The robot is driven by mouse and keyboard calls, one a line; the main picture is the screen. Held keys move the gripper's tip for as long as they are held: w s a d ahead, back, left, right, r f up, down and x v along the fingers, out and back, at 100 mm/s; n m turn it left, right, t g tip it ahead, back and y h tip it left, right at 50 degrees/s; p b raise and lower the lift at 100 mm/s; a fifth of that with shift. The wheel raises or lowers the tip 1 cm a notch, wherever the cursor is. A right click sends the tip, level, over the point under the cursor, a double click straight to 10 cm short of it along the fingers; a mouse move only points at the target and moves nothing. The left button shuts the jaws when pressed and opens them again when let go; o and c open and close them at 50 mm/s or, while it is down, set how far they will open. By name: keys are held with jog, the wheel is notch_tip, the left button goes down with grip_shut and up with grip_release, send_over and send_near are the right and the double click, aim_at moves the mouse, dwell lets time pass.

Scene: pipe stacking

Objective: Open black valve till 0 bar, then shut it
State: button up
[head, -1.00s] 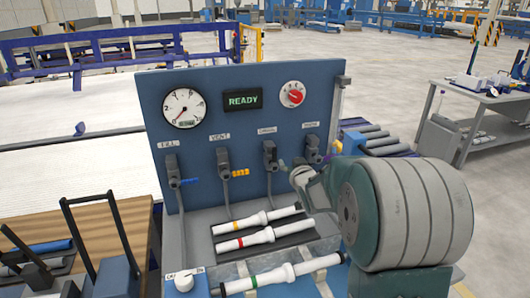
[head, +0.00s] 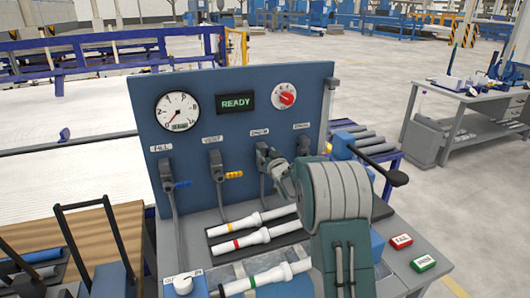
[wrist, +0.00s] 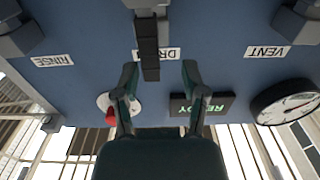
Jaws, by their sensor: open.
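The black valve under the drain label (head: 259,132) is partly covered by my gripper (head: 277,170) in the head view. In the upside-down wrist view, its black lever (wrist: 149,50) shows plainly, left of centre between my two open fingers. My gripper (wrist: 160,78) is open and empty, its fingertips near the lever's end; contact cannot be told. The pressure gauge (head: 177,111) is at the panel's upper left, its needle pointing to the lower left; its small readout is illegible. It also shows in the wrist view (wrist: 288,101).
The blue panel (head: 230,80) carries a READY display (head: 236,102), a red knob (head: 287,96), a blue-lever fill valve (head: 182,185) and a yellow-lever vent valve (head: 232,175). White pipes (head: 248,221) lie in front.

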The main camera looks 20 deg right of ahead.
jog(key=shift+w, duration=0.45)
jog(key=shift+w+d, duration=0.3)
jog(key=shift+d, duration=0.3)
jog(key=shift+a, duration=0.3)
grip_shut()
jog(key=shift+d+m, duration=0.25)
jog(key=shift+m, duration=0.05)
jog(key=d+f+m, duration=0.6)
jog(key=f+m, duration=0.1)
jog(key=m, duration=1)
jog(key=shift+d+f+m, duration=0.15)
jog(key=shift+d+m, duration=0.15)
jog(key=shift+d, duration=0.05)
jog(key=shift+s+f, duration=0.1)
